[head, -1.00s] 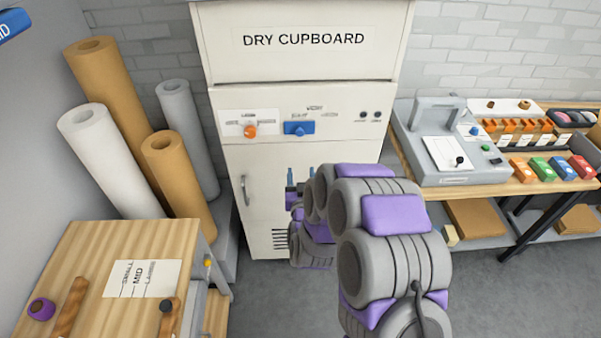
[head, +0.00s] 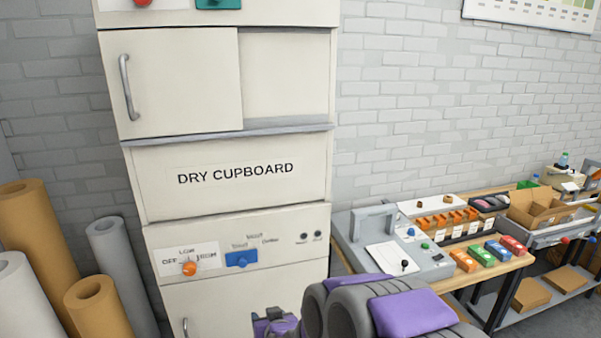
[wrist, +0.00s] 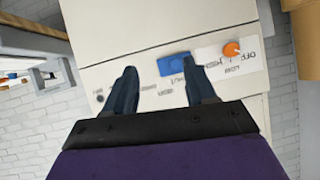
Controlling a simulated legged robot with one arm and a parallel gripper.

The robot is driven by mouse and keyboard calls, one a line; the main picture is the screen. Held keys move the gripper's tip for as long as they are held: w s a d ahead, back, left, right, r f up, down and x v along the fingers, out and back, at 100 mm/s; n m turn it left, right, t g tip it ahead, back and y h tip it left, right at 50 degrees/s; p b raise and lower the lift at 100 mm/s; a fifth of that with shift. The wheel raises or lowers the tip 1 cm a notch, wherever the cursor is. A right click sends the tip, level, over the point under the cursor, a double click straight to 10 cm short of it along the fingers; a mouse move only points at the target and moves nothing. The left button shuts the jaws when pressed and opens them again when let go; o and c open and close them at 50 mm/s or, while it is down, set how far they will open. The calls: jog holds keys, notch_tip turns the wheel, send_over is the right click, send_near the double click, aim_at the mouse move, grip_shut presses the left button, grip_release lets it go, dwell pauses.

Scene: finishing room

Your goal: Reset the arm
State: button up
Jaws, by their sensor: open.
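My arm (head: 400,305), grey with purple covers, is folded low at the bottom of the head view. My gripper shows in the wrist view (wrist: 163,82), with two dark blue fingers spread apart and nothing between them. In the head view its fingertips are hidden or cut off at the bottom edge. Beyond the fingers in the wrist view is the cream front panel of the dry cupboard (head: 235,175), seen upside down, with a blue switch (wrist: 174,64) and an orange knob (wrist: 231,49). The fingers appear apart from the panel.
Rolls of brown, white and grey material (head: 98,305) stand left of the cupboard. A wooden bench (head: 455,280) on the right bears a grey machine (head: 425,262) and several coloured blocks (head: 481,255). Another bench with a cardboard box (head: 545,210) stands farther right.

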jog(key=s+d+r+m+g+h, duration=0.1)
jog(key=s+d+g, duration=0.3)
jog(key=s, duration=0.9)
jog(key=s+d+r+m+g+h+b, duration=0.1)
jog(key=s+d+r+g, duration=0.3)
jog(key=s+d, duration=0.7)
jog(key=s+d+r+m+g+h, duration=0.1)
jog(key=s+d, duration=0.6)
jog(key=s, duration=0.8)
notch_tip(320, 180, up, 2)
jog(key=g+h, duration=0.1)
jog(key=g, duration=0.2)
jog(key=shift+d+g, duration=0.25)
jog(key=shift+g, duration=0.15)
jog(key=shift+c, duration=0.2)
